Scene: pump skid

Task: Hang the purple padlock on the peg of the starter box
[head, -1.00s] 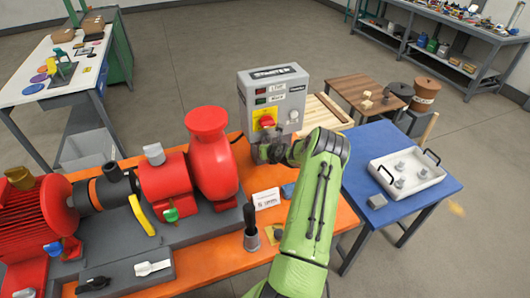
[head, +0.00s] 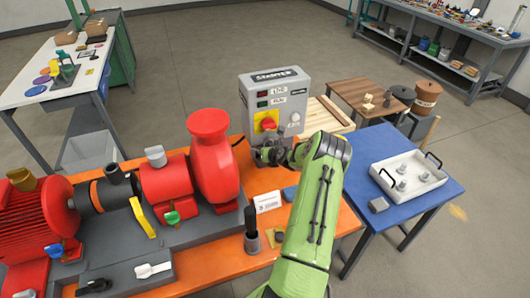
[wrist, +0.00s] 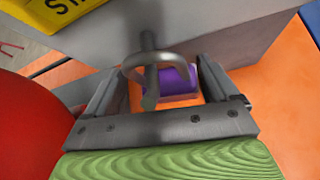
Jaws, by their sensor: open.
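The starter box (head: 288,102) is a grey box with a red knob on a yellow plate, at the back of the orange bench. My gripper (head: 268,154) is close in front of its lower face. In the wrist view my gripper (wrist: 159,72) is open, one finger on each side of the purple padlock (wrist: 178,82). The padlock's grey shackle (wrist: 182,58) loops around the grey peg (wrist: 149,42), which passes through it. The purple body sits below the shackle, between the fingers with gaps beside it. The gripper hides the padlock in the head view.
A red pump (head: 210,160) stands close left of my gripper. A white sign (head: 267,201) and a dark-handled tool in a grey holder (head: 252,240) are on the bench below. The blue table (head: 425,200) with a white tray (head: 408,176) is to the right.

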